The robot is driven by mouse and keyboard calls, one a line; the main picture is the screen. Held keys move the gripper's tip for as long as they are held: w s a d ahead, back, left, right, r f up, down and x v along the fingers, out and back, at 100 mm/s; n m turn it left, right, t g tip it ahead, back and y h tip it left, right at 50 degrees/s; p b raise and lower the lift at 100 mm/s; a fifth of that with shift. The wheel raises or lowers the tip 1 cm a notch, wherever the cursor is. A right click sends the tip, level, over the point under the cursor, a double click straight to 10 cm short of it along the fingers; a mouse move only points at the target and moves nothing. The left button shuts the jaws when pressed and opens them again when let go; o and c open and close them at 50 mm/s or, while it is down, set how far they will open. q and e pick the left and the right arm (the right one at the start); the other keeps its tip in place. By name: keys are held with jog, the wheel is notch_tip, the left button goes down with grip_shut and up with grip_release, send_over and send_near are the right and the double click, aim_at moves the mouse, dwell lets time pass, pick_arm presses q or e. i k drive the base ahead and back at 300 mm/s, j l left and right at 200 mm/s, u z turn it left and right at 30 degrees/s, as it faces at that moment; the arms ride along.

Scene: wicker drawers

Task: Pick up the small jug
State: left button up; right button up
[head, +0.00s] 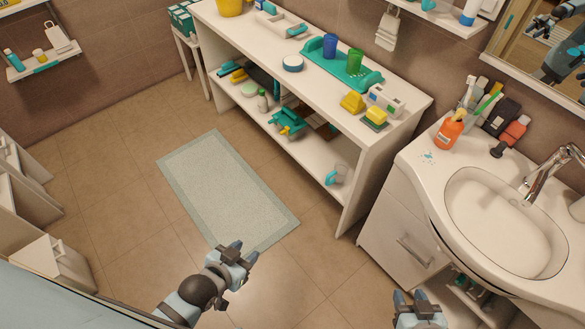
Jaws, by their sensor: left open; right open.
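A small clear jug (340,174) with a blue part on its left stands on the lower shelf of the white shelf unit, near its right end. It is small in view, so its details are hard to tell. My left gripper (243,250) is open and empty above the floor, to the left of and nearer than the jug. My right gripper (411,298) is open and empty at the bottom edge, in front of the sink cabinet. Both grippers are well apart from the jug.
The white shelf unit (400,113) has a top board over the lower shelf. A teal tray (318,57) with cups and several sponges are on top. A sink cabinet (392,215) stands at right. A mat (225,190) lies on the open floor. A teal-yellow item (287,122) shares the lower shelf.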

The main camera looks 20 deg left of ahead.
aim_at(340, 171)
jog(key=i+j+z, duration=0.15)
jog(key=z, duration=0.3)
jog(key=i+j+z, duration=0.1)
jog(key=j+z, duration=0.35)
jog(key=i+j+z, duration=0.2)
jog(key=j, duration=0.3)
jog(key=j+z, duration=0.15)
jog(key=j, duration=0.35)
jog(key=j+z, duration=0.15)
jog(key=j, duration=0.95)
jog(key=i+j, duration=0.1)
jog(key=j, duration=0.65)
jog(key=i+j, duration=0.15)
jog(key=j, duration=0.2)
jog(key=i+j, duration=0.35)
